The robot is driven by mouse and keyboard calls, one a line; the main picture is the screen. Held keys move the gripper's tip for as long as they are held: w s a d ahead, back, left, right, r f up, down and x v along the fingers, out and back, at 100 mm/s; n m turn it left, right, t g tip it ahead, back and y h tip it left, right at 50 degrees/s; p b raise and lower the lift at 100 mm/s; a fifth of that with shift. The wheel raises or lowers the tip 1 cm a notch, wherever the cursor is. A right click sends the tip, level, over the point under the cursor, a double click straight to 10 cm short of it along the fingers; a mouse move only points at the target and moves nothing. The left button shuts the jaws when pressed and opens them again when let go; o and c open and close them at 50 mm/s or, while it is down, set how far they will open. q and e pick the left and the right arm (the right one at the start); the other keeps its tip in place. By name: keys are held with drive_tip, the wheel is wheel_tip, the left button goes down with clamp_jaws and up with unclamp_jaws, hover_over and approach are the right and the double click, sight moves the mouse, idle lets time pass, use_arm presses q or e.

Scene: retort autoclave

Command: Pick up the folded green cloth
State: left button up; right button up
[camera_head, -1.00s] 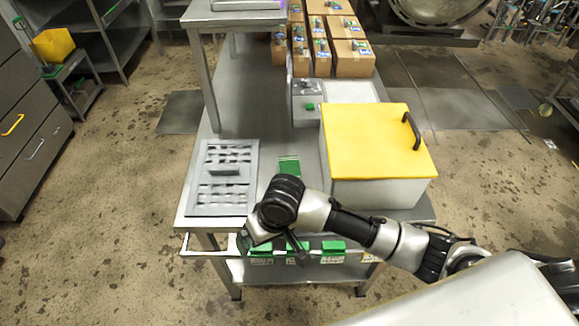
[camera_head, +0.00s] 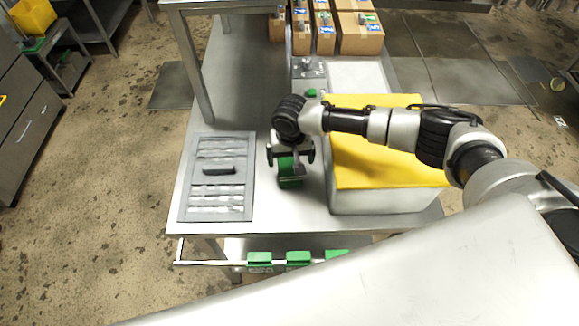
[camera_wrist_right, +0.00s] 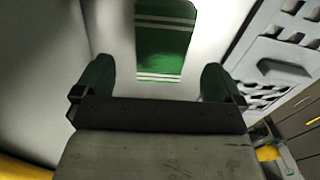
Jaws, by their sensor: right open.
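The folded green cloth (camera_head: 289,181) lies on the metal table between the grey slotted tray and the yellow-lidded box. My right gripper (camera_head: 291,158) is over it in the head view and hides part of it. In the right wrist view the cloth (camera_wrist_right: 165,45) shows green with white stripes, ahead of the jaws and centred between them. The right gripper (camera_wrist_right: 155,80) is open, with its two fingers wide apart and nothing between them. My left gripper is not in view.
The grey slotted tray (camera_head: 218,180) lies left of the cloth. The box with a yellow lid (camera_head: 375,170) stands close on the right, under my right forearm. Cardboard boxes (camera_head: 358,35) stand at the back. Bare table (camera_head: 255,100) lies behind the cloth.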

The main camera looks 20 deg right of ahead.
sight(290, 166)
drive_tip(key=shift+w+f, duration=0.2)
drive_tip(key=shift+f, duration=0.2)
wheel_tip(290, 166, down, 4)
drive_tip(key=shift+r+p, duration=0.25)
drive_tip(key=shift+p, duration=0.4)
drive_tip(key=shift+a+f, duration=0.1)
drive_tip(key=shift+f, duration=0.5)
drive_tip(key=shift+w+f, duration=0.1)
drive_tip(key=shift+c, duration=0.6)
drive_tip(key=c, duration=0.9)
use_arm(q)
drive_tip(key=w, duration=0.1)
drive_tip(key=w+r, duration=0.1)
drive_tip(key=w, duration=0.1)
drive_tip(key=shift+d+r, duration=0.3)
